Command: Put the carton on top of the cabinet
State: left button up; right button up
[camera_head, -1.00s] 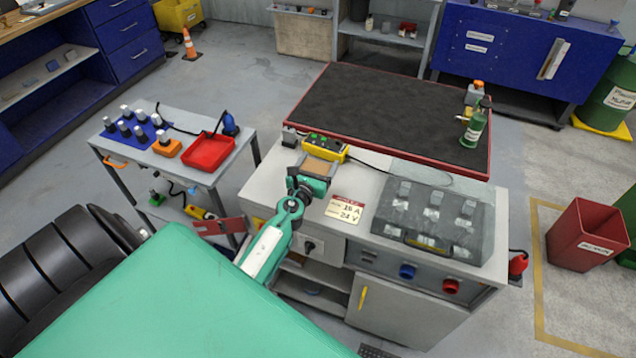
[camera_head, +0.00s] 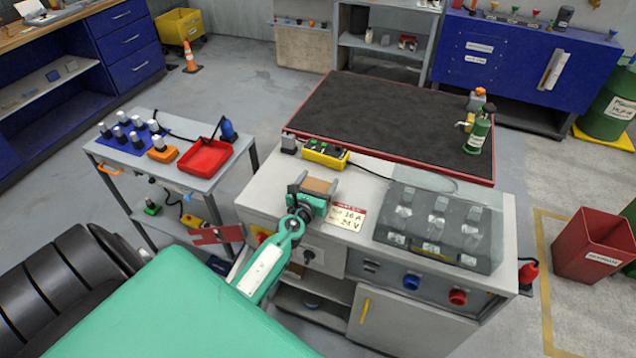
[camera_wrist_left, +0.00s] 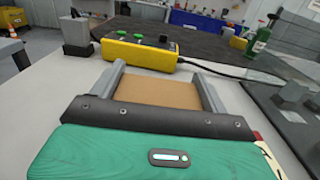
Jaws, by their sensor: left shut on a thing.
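The carton (camera_head: 318,186) is a small brown box between the fingers of my left gripper (camera_head: 319,183). The left wrist view also shows its flat brown face (camera_wrist_left: 156,91), with a grey finger along each side. The gripper is shut on it. The cabinet (camera_head: 262,190) is light grey, with a pale top, doors and knobs. The carton is over the left front part of its top; I cannot tell whether it touches. The carton's lower part is hidden by the gripper. My right gripper is not in view.
A yellow button box (camera_head: 325,155) and a small grey block (camera_head: 289,144) stand behind the carton. A label plate (camera_head: 346,217) and a clear-covered unit (camera_head: 440,226) are to the right. A dark mat table (camera_head: 390,120) lies behind. A cart with a red tray (camera_head: 205,158) is left.

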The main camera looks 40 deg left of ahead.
pick_arm(q)
jog(key=o, duration=1.1)
jog(key=shift+f, duration=0.15)
jog(key=shift+r, duration=0.35)
jog(key=v, duration=0.5)
jog(key=b+v, duration=0.1)
jog(key=v, duration=0.5)
jog(key=shift+s+f, duration=0.2)
jog(key=shift+f, duration=0.05)
jog(key=shift+s, duration=0.3)
jog(key=shift+r, duration=0.15)
